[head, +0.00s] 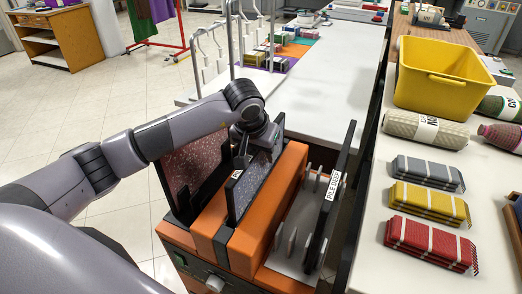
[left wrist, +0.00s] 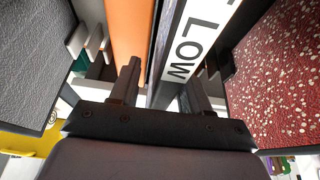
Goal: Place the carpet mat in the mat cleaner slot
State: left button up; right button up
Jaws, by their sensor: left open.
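An orange mat cleaner (head: 270,205) with a dark slot between its blocks stands in the middle of the head view. A dark-framed carpet mat (head: 247,188) with a speckled face stands upright at that slot; how deep it sits is hidden. In the left wrist view its edge carries a white "LOW" label (left wrist: 185,50). My left gripper (head: 262,140) is at the mat's top edge; in the wrist view its fingers (left wrist: 160,92) are open, one on each side of the labelled edge. My right gripper is not in view.
A red speckled mat (head: 192,165) stands upright left of the slot. A dark panel labelled "PILE" (head: 327,200) stands upright at the right, beside white pegs (head: 290,240). The right counter holds a yellow bin (head: 440,80) and folded cloths (head: 428,203). The white table (head: 335,75) behind is mostly clear.

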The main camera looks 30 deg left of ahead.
pick_arm(q)
jog(key=v, duration=1.2)
